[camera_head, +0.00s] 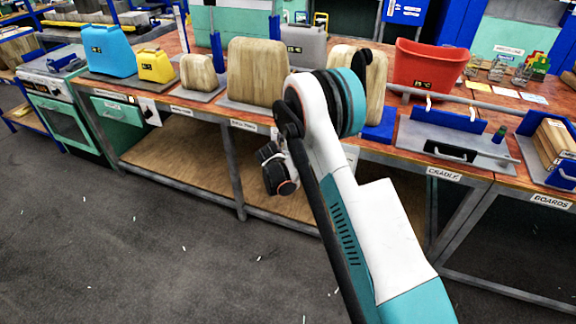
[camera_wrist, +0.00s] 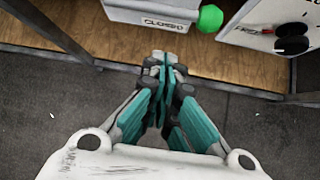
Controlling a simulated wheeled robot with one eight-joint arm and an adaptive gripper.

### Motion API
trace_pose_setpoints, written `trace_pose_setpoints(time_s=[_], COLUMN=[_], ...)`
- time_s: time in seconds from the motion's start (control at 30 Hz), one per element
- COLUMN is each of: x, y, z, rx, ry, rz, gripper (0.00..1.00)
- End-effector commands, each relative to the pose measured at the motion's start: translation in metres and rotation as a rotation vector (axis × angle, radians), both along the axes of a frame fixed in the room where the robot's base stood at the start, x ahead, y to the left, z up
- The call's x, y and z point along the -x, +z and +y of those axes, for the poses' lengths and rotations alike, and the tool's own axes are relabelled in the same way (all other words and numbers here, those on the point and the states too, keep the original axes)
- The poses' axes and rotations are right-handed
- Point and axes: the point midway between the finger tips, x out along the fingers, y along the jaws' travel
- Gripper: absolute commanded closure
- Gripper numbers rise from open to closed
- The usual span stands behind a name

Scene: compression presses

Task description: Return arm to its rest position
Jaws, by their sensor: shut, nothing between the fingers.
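My arm rises from the lower right in the head view and bends over in front of the workbench. My gripper shows in the wrist view (camera_wrist: 160,75), pointing away from the camera with its teal and grey fingers together and nothing between them. Below and beyond the fingertips are the dark floor and a wooden lower shelf (camera_wrist: 75,40). The fingers are not clearly visible in the head view, where the arm hides part of the bench.
The workbench carries a blue can (camera_head: 108,50), a yellow can (camera_head: 156,66), wooden blocks (camera_head: 257,72), a red bin (camera_head: 430,65) and a cradle fixture (camera_head: 455,138). A grey box labelled CLOSED (camera_wrist: 150,14) and a green knob (camera_wrist: 210,18) are near the gripper. Open floor (camera_head: 150,250) lies in front.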

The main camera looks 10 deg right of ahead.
Motion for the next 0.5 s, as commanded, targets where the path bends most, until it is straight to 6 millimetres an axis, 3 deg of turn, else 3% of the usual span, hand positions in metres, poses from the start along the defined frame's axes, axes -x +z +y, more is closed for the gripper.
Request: trace_pose_setpoints(time_s=[0.13, 0.5], x=[0.012, 0.019], y=[0.019, 0.031], z=[0.009, 0.013], rx=[0.001, -0.011], ry=[0.002, -0.011], rz=[0.0, -0.005], gripper=[1.0, 1.0])
